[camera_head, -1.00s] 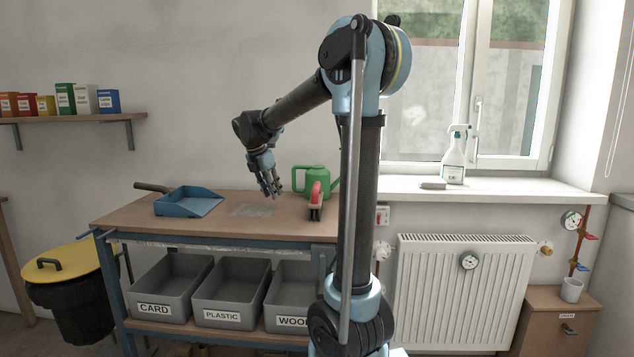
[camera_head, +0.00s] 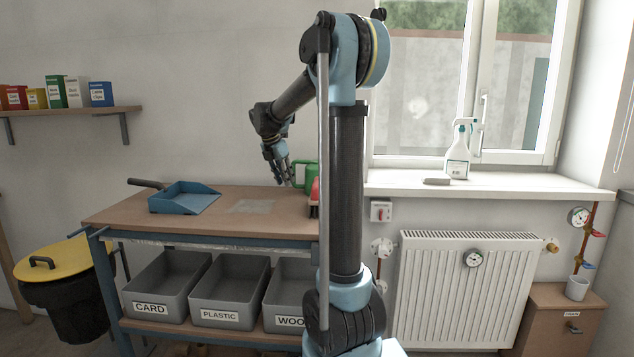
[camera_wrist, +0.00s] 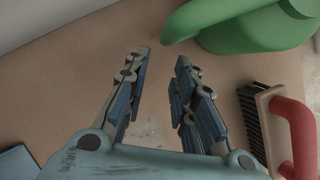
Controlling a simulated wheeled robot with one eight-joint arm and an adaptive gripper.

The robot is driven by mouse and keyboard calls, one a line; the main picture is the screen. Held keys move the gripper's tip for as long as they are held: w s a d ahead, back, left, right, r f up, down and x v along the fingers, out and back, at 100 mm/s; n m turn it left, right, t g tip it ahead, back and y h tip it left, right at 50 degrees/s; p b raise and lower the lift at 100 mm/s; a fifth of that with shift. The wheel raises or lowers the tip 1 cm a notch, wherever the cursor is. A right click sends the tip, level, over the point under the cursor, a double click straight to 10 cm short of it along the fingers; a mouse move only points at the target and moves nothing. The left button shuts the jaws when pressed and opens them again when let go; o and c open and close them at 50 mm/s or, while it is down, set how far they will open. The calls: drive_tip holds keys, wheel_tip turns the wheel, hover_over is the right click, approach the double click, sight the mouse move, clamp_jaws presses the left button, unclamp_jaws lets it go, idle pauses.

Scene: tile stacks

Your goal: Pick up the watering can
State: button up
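The green watering can (camera_head: 301,174) stands on the workbench, partly hidden behind my arm and gripper in the head view. In the wrist view the can (camera_wrist: 255,28) fills the upper right, cut off by the frame edge, with a rounded green part reaching left. My gripper (camera_head: 287,182) is above the bench just left of the can. In the wrist view my gripper (camera_wrist: 163,58) has its two fingers apart with only bench top between them, and the can lies beyond and to the right.
A red-handled brush (camera_wrist: 290,130) lies right of my fingers; it also shows in the head view (camera_head: 314,197). A blue dustpan (camera_head: 184,198) lies on the left of the workbench (camera_head: 115,212). A spray bottle (camera_head: 459,148) stands on the windowsill. The bench middle is clear.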

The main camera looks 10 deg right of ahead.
drive_tip(key=w+d, duration=0.2)
drive_tip(key=d, duration=0.1)
drive_tip(key=shift+w+d, duration=0.25)
drive_tip(key=shift+w, duration=0.1)
drive_tip(key=shift+w+d+f, duration=0.2)
drive_tip(key=shift+f, duration=0.4)
clamp_jaws()
